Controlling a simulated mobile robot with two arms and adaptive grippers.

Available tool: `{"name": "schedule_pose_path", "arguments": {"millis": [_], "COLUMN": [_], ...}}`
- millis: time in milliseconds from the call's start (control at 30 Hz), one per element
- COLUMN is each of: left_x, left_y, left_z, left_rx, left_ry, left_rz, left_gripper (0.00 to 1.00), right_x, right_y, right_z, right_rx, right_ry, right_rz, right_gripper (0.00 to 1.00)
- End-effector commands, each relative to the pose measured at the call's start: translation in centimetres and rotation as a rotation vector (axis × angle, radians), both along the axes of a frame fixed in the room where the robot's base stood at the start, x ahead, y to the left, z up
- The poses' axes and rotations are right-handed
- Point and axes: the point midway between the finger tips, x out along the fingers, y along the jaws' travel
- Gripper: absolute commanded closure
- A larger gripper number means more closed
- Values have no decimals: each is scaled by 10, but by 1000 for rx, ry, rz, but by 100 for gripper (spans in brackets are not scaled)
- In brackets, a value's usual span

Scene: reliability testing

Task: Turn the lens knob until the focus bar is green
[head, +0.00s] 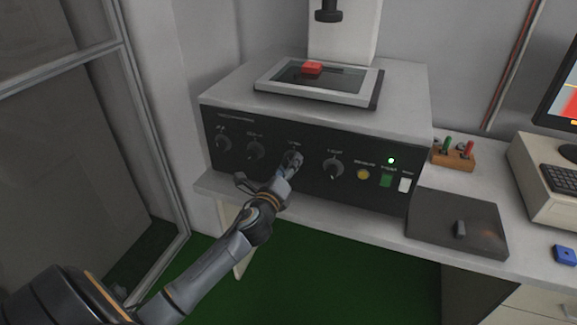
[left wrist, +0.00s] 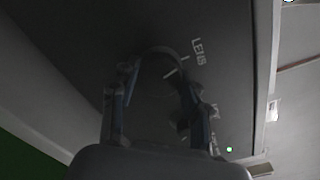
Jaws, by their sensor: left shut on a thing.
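The lens knob (left wrist: 158,68) is dark and round, on the black front panel of the instrument, with the word LENS printed beside it in the left wrist view. My left gripper (head: 291,163) is at this knob, third from the left in the head view, and is shut on it. In the left wrist view the gripper's fingers (left wrist: 160,82) stand on either side of the knob. The gripper covers most of the knob in the head view. The monitor (head: 569,100) is cut off at the right edge; red and yellow show on it, but I cannot make out a focus bar.
Other knobs (head: 333,168) flank the lens knob, with yellow, green and white buttons (head: 404,185) farther right. A green light (head: 391,160) is lit. A red block (head: 312,68) lies on the stage. A dark pad (head: 440,225) lies on the bench at right.

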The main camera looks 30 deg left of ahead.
Motion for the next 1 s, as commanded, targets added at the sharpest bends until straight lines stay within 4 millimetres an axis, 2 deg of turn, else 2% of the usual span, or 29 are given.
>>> {"name": "schedule_pose_path", "arguments": {"millis": [700,1000], "left_x": [0,0], "left_y": [1,1], "left_z": [-1,-1], "left_rx": [-608,-816], "left_ry": [-144,-195], "left_rz": [3,2], "left_gripper": [86,86], "right_x": [0,0], "right_y": [0,0], "right_z": [11,16], "right_rx": [0,0], "right_ry": [0,0], "right_rz": [0,0], "right_gripper": [100,100]}}
